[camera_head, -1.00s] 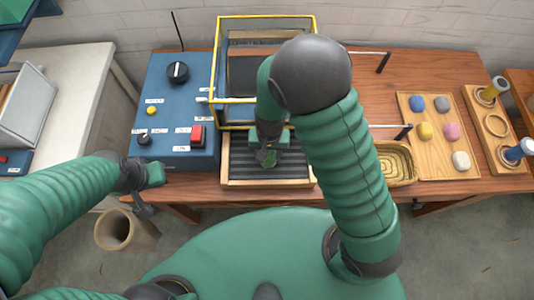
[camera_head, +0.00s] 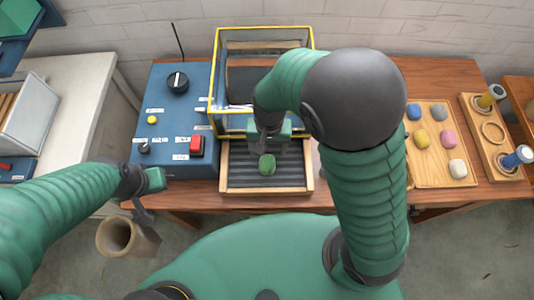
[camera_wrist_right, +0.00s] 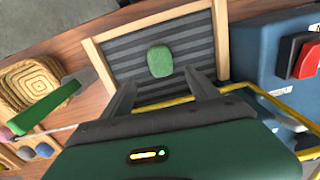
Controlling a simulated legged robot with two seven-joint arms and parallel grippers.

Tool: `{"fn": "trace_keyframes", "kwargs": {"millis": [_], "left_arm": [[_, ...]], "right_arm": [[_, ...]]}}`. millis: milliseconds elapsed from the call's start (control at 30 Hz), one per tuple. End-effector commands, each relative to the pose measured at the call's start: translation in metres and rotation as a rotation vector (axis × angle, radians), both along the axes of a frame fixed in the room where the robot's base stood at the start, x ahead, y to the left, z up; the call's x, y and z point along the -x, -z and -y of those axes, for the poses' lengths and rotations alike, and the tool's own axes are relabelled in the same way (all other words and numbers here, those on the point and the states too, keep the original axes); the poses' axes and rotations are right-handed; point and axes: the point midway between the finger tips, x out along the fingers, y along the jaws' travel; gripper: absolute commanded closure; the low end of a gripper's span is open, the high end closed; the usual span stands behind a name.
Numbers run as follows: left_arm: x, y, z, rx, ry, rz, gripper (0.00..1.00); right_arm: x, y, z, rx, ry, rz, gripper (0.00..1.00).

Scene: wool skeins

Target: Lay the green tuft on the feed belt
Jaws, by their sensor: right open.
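The green tuft (camera_head: 267,164) lies on the dark ribbed feed belt (camera_head: 291,180), inside its wooden frame. The wrist view also shows the tuft (camera_wrist_right: 160,61) resting on the belt (camera_wrist_right: 118,48), with bare slats around it. My right gripper (camera_head: 270,147) is over the rear part of the belt, close behind the tuft in the head view. In the wrist view its two fingers (camera_wrist_right: 162,92) are spread and empty, apart from the tuft. My left gripper (camera_head: 147,192) is off to the left, in front of the blue control box; its jaw state is unclear.
A yellow-edged guard (camera_head: 217,75) stands behind the belt. The blue control box (camera_head: 160,110) with a red button (camera_head: 197,146) is to its left. A wooden board (camera_head: 440,172) with coloured tufts and a rack (camera_head: 495,135) with spools lie to the right. A bin (camera_head: 117,237) stands on the floor.

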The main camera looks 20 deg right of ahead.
Motion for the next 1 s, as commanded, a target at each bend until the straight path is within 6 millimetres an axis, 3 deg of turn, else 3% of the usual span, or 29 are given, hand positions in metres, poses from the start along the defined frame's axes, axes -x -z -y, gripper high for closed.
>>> {"fn": "trace_keyframes", "kwargs": {"millis": [167,400,500,1000], "left_arm": [[0.0,-0.003,0.0,0.0,0.0,0.0,1.0],[0.0,-0.003,0.0,0.0,0.0,0.0,1.0],[0.0,-0.003,0.0,0.0,0.0,0.0,1.0],[0.0,-0.003,0.0,0.0,0.0,0.0,1.0]], "right_arm": [[0.002,-0.022,0.006,-0.004,-0.009,0.009,0.31],[0.038,-0.047,0.07,0.018,-0.246,0.189,0.31],[0.046,-0.051,0.083,0.048,-0.318,0.232,0.31],[0.046,-0.051,0.082,0.053,-0.333,0.234,0.31]]}}
